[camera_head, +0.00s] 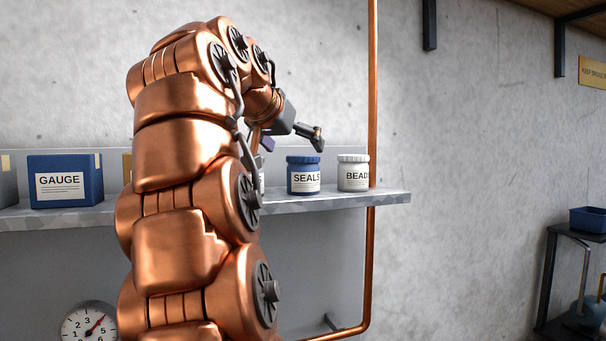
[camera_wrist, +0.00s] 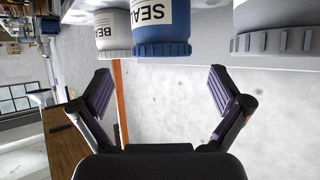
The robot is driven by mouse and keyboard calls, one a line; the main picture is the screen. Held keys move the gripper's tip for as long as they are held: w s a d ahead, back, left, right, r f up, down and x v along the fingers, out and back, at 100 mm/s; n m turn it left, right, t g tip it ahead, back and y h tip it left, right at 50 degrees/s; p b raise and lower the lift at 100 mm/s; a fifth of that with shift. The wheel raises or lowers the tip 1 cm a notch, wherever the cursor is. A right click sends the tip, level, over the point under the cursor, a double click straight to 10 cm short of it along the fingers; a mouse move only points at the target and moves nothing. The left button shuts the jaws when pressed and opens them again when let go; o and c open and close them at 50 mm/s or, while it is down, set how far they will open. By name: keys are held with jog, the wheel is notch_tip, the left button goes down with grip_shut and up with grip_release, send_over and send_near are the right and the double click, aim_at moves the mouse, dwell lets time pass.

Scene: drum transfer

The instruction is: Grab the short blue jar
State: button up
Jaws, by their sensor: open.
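The short blue jar (camera_head: 304,176), labelled SEALS, stands upright on the shelf with its blue lid on. My gripper (camera_head: 293,141) is open and empty, above and a little left of the jar in the head view. In the wrist view the picture is upside down. There the blue jar (camera_wrist: 161,30) hangs at the top, beyond the spread fingers of my gripper (camera_wrist: 158,88) and apart from them. The jar's base is cut off by the frame there.
A white BEADS jar (camera_head: 353,174) stands close right of the blue jar. Another pale-lidded jar (camera_wrist: 275,42) shows in the wrist view; my arm mostly hides it in the head view.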

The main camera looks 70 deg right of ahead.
jog(key=shift+p+x, duration=0.55)
jog(key=shift+x, duration=0.5)
jog(key=shift+w+d+f, duration=0.1)
jog(key=shift+d+f, duration=0.2)
jog(key=shift+d, duration=0.4)
jog(key=c, duration=1.5)
